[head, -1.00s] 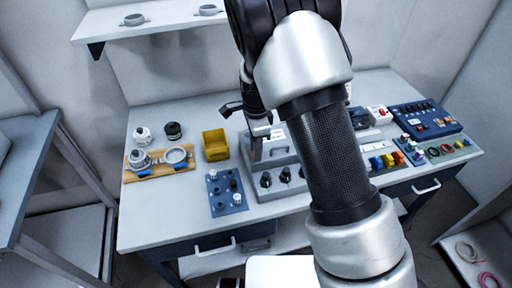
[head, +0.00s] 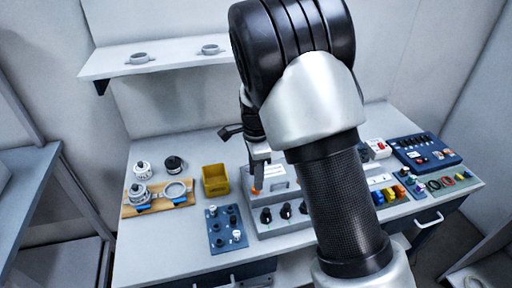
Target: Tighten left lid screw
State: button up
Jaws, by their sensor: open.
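A grey case (head: 284,222) stands in the middle of the bench, with a handle on top and a row of black knobs along its front. My gripper (head: 257,187) points down over the left part of this case, with an orange bit at its tip. Its jaws are open, but the gap is too small to see. I cannot tell whether it touches the case. A blue plate (head: 224,245) with black and white knobs or screws lies left of the case. I cannot make out which part is the left lid screw. My arm hides the case's right part.
A yellow bin (head: 215,181) stands left of my gripper. A wooden board (head: 183,202) with two round grey fittings lies at the left, with small round parts behind it. A blue panel (head: 425,150) stands at the right. A shelf (head: 170,58) hangs behind. The bench's front left is clear.

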notch_tip(320, 180, up, 13)
jog(key=shift+p, duration=0.3)
jog(key=s+d+r+n+t+y+p, duration=0.1)
jog(key=s+d+r+n+t+p, duration=0.15)
jog(key=s+d+r+n, duration=1)
jog(key=s+d+r+n+t+h, duration=0.1)
jog(key=s+d+r+n+t, duration=0.1)
jog(key=s, duration=0.9)
jog(key=shift+t+p, duration=0.4)
jog(key=shift+t, duration=0.15)
jog(key=shift+s+d+n, duration=0.1)
jog(key=shift+n, duration=0.15)
